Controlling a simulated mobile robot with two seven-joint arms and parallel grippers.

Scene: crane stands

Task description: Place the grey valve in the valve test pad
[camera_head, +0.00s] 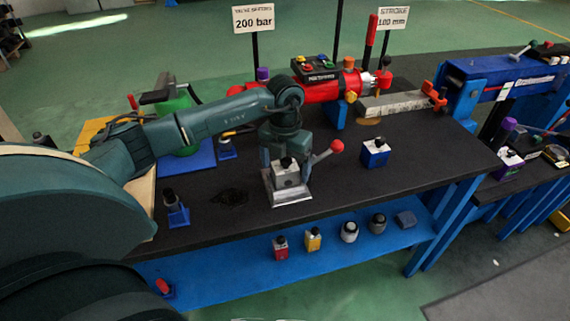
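The grey valve (286,176), a small block with a dark knob on top, is at a silvery metal pad (291,197) near the front middle of the black bench. I take this pad for the valve test pad. The valve looks upright; I cannot tell if it is fully seated. My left gripper (285,160) points down over the valve, with its fingers on either side of the valve's upper part. Whether they press on it is unclear. A lever with a red ball (336,146) rises just right of the fingers. My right gripper is not in view.
A blue valve (375,153) stands right of the pad, and a dark coil (232,197) and a small blue stand (176,211) lie left. A red cylinder (338,86) runs behind. Several valves sit on the blue lower shelf (215,284). The bench front right is clear.

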